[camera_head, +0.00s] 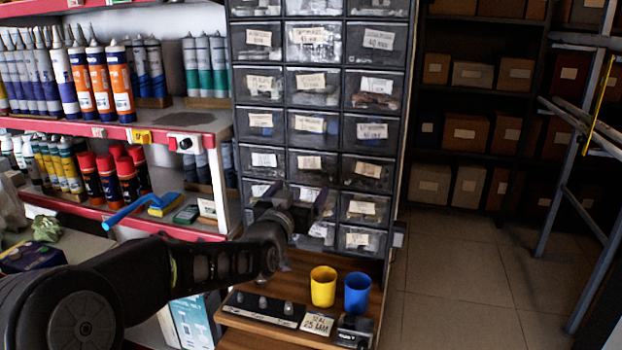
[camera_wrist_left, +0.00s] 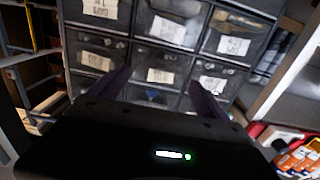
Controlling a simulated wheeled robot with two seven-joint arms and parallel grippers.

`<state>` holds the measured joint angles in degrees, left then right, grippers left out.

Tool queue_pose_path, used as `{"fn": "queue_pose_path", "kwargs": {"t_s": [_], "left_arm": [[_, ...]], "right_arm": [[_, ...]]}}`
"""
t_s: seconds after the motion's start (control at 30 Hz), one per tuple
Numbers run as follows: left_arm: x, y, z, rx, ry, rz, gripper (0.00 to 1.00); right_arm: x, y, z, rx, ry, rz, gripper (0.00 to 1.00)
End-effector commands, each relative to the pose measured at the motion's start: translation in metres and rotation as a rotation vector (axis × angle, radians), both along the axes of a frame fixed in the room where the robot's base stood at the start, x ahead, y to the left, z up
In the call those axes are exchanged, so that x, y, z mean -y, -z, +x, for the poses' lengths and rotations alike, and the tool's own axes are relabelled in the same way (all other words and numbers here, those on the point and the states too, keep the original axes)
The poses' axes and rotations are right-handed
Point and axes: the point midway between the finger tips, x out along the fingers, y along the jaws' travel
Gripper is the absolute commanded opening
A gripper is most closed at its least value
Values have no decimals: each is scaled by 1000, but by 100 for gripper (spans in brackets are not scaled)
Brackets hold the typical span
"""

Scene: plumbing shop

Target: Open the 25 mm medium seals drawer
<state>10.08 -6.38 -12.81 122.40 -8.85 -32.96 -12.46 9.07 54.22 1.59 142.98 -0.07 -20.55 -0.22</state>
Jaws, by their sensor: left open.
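The grey drawer cabinet (camera_head: 262,160) stands in the middle of the head view, with rows of small see-through drawers that carry white labels. All the drawers look shut. The labels are too blurred to tell which is the 25 mm medium seals drawer. My left gripper (camera_head: 298,197) is open and empty in front of the lower rows, and hides part of the left and middle drawers there. In the left wrist view, my left gripper's (camera_wrist_left: 162,88) two dark fingers point at the drawer fronts (camera_wrist_left: 168,58), on either side of a labelled drawer. Contact cannot be told. My right gripper is not in view.
Below the drawers, a wooden shelf (camera_head: 345,268) holds a yellow cup (camera_head: 323,286), a blue cup (camera_head: 357,293), a dark strip with small knobs (camera_head: 262,307) and a seal card (camera_head: 317,323). Shelves of tubes and cans stand left. The floor (camera_head: 450,270) at right is clear.

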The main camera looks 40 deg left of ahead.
Motion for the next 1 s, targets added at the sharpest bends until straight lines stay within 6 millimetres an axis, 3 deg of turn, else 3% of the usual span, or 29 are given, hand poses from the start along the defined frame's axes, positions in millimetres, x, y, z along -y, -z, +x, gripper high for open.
{"fn": "queue_pose_path", "kwargs": {"t_s": [0.5, 0.87, 1.0], "left_arm": [[-22, 1, 64, -3, 0, 0, 87], [-24, 1, 70, -2, 0, -1, 87], [-24, 1, 70, -1, 0, 0, 77]], "right_arm": [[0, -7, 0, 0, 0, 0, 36], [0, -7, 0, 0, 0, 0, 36], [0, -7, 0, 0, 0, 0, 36]]}}
